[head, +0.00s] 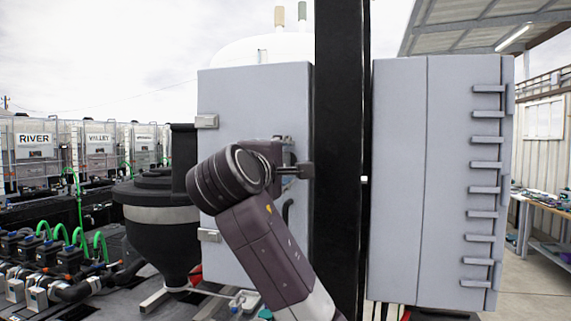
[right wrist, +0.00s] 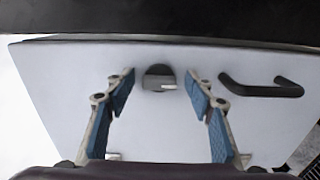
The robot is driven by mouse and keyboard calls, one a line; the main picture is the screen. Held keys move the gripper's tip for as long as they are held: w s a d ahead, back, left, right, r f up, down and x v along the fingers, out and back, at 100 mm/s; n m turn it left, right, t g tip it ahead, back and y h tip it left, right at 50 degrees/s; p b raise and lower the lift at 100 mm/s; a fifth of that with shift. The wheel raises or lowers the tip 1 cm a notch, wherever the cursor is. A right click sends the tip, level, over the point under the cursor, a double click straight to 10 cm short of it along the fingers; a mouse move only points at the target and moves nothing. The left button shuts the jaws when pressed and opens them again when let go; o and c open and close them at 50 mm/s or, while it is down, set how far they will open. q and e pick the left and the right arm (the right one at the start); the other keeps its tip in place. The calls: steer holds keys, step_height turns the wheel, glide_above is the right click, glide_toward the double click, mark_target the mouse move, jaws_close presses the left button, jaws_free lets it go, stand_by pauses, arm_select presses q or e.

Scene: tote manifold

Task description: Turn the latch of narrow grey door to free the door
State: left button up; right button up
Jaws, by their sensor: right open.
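The narrow grey door (head: 235,92) is the front of a light grey cabinet left of the dark column in the head view. It looks closed. Its latch (right wrist: 158,78) is a round dark knob with a pale bar lying roughly level in the right wrist view. A black handle (right wrist: 262,88) sits right of the latch there. My right gripper (right wrist: 161,92) is open, with its blue-padded fingers on either side of the latch. I cannot tell whether they touch it. In the head view my right arm hides the latch. My left gripper is not in view.
A dark vertical column (head: 340,130) stands close right of the door. Beyond it is a second grey cabinet (head: 400,180) with several pale tabs. A black hopper (head: 160,225) stands left of the door. Hoses and valves (head: 45,265) fill the lower left.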

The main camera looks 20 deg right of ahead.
steer(key=v, duration=1.2)
